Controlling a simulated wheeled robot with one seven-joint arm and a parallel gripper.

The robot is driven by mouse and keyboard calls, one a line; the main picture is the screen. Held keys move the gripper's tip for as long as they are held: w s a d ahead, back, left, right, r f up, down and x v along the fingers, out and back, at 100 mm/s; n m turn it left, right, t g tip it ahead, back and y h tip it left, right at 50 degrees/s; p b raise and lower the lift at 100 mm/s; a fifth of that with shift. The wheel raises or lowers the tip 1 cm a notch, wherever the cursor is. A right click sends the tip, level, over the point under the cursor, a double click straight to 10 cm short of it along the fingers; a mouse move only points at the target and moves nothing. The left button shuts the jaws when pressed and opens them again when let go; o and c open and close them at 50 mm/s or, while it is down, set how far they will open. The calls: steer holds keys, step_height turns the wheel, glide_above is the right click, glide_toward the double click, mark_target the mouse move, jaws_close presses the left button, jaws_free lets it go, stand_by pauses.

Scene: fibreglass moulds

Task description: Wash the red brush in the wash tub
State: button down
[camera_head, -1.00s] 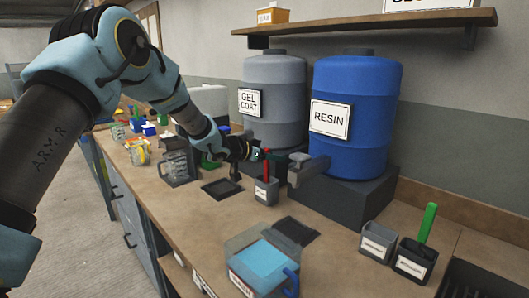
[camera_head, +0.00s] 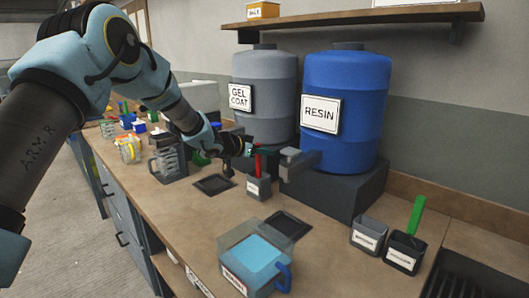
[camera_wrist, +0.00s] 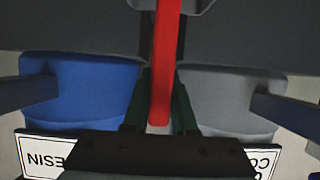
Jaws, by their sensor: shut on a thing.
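The red brush (camera_head: 258,163) stands upright in a small grey labelled holder (camera_head: 258,188) on the bench. My gripper (camera_head: 257,151) is shut on its handle near the top. In the wrist view the red handle (camera_wrist: 164,60) runs between the two dark green fingers (camera_wrist: 158,112). The brush's lower end is hidden in the holder. The wash tub (camera_head: 236,278) is a clear-walled box with blue liquid and a blue handle, at the front edge of the bench, nearer the camera than the brush.
Resin (camera_head: 345,105) and gel coat (camera_head: 265,95) drums stand behind the brush, with a tap jutting close to its right. Dark trays (camera_head: 213,184) (camera_head: 287,224) lie beside it. A green brush (camera_head: 417,215) stands in a holder (camera_head: 405,254) at right, beside another holder (camera_head: 368,235).

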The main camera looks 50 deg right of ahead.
steer(key=shift+r, duration=0.15)
step_height(320, 180, up, 11)
steer(key=p, duration=0.8)
steer(key=shift+p, duration=0.3)
stand_by(0.3)
